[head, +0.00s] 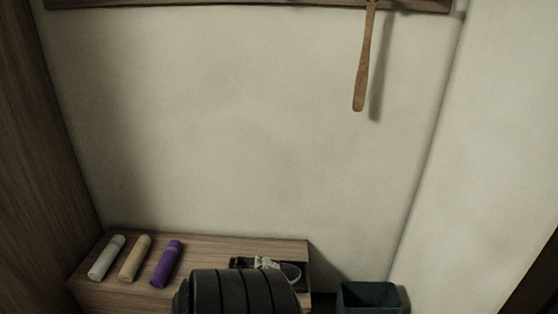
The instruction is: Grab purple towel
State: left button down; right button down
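A purple rolled towel (167,264) lies on the left part of a low wooden bench (210,248). It is the rightmost of three rolls lying side by side, slightly tilted in the picture. Its near end comes close to a dark ribbed rounded shape at the bottom centre. Neither of my grippers can be made out in the head view.
A tan roll (134,258) and a white roll (107,257) lie left of the purple one. A shoe (288,270) sits in a dark tray on the bench's right. A dark green bin (370,297) stands right of the bench. A wooden stick (364,60) hangs on the wall.

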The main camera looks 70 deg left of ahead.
aim_at(162, 271)
jog(key=u, duration=3.4)
